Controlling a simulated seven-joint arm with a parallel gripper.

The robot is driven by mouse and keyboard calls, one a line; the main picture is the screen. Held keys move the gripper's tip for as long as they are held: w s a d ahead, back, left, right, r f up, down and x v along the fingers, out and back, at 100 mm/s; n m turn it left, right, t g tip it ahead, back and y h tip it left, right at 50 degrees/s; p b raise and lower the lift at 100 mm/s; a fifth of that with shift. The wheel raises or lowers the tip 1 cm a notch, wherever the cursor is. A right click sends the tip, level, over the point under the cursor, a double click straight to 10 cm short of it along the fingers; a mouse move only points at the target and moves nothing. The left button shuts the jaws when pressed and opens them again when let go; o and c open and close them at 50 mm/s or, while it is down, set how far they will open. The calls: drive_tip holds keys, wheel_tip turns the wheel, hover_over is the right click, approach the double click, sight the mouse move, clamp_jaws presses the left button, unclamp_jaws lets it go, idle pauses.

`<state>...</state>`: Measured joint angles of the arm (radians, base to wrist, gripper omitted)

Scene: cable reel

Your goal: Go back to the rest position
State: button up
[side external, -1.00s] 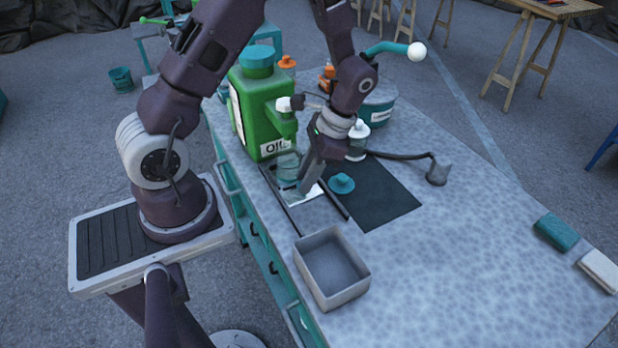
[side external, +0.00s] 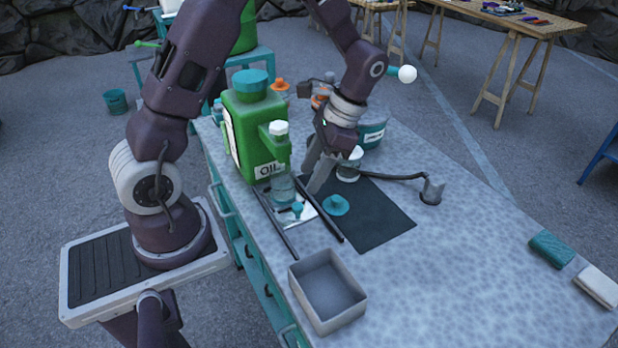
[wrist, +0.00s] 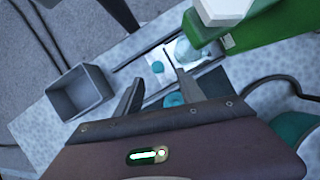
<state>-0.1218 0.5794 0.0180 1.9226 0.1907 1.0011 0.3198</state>
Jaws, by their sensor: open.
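My gripper (side external: 320,170) hangs over the bench beside the green oil container, above the left part of the black mat. Its two fingers are spread with nothing between them. In the wrist view the open gripper (wrist: 158,95) points down toward the bench, with a teal knobbed cap (wrist: 173,99) showing past the gap between the fingers. The same teal cap (side external: 336,205) lies on the mat in the side view. My arm is bent, with the elbow high and the wrist over the bench.
The green oil container (side external: 255,130) stands left of my gripper. A clear jar (side external: 283,189) stands on a white plate between dark rails. A grey open box (side external: 328,290) is in front. A dark cable (side external: 390,177) runs right. The bench's right side is mostly clear.

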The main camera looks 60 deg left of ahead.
drive_tip(key=s+d+r+n+t, duration=0.1)
drive_tip(key=s+d+r+t, duration=0.1)
drive_tip(key=r, duration=0.4)
drive_tip(key=s+d+r+n+t, duration=0.1)
drive_tip(key=s+d+r+t, duration=0.1)
drive_tip(key=r, duration=0.3)
drive_tip(key=s+d+r+n+t+h, duration=0.1)
drive_tip(key=s+d+r+t, duration=0.3)
drive_tip(key=s, duration=0.5)
wheel_tip(320, 180, up, 2)
drive_tip(key=shift+s+r+n+t, duration=0.3)
drive_tip(key=shift+s+t, duration=0.1)
drive_tip(key=shift+t, duration=0.5)
